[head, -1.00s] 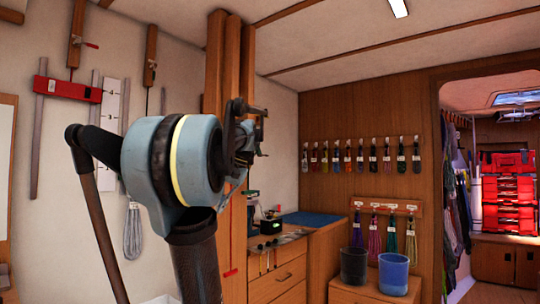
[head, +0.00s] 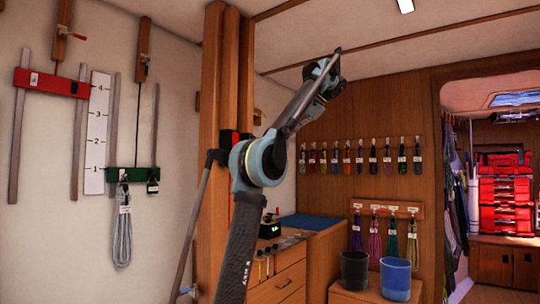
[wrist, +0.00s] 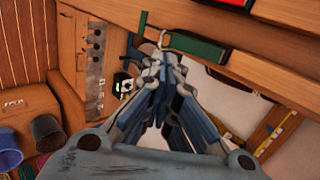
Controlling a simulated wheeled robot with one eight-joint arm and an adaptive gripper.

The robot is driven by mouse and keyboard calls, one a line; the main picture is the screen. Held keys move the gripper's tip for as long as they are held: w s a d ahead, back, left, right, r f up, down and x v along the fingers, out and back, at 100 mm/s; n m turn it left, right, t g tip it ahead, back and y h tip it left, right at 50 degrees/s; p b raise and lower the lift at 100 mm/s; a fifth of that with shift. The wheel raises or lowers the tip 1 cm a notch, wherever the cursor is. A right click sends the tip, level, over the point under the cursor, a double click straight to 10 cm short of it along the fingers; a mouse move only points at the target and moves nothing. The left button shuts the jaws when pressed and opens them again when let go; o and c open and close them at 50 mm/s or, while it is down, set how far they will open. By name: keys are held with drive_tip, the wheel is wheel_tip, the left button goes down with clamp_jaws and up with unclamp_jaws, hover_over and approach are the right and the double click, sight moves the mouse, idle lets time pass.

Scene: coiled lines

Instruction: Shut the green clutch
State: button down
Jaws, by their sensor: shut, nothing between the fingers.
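The green clutch (wrist: 197,50) is a dark green block on a wooden post in the wrist view, with a pale piece at its left end. My gripper (wrist: 160,62) is shut and empty, its fingertips close to that left end. I cannot tell whether they touch it. In the head view my arm covers part of the post (head: 212,90), and I cannot make out the green clutch or my fingertips there.
A red block (wrist: 235,3) sits beside the green one. On the left wall hang a red crossbar (head: 50,83) and a green crossbar (head: 150,184) with a coiled line (head: 122,235). Drawers (head: 278,285) and two buckets (head: 395,280) stand low at right.

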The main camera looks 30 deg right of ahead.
drive_tip(key=d+x, duration=0.1)
drive_tip(key=x, duration=1.1)
drive_tip(key=shift+w+f, duration=0.15)
drive_tip(key=shift+w, duration=0.3)
drive_tip(key=shift+a, duration=0.1)
drive_tip(key=shift+t, duration=0.3)
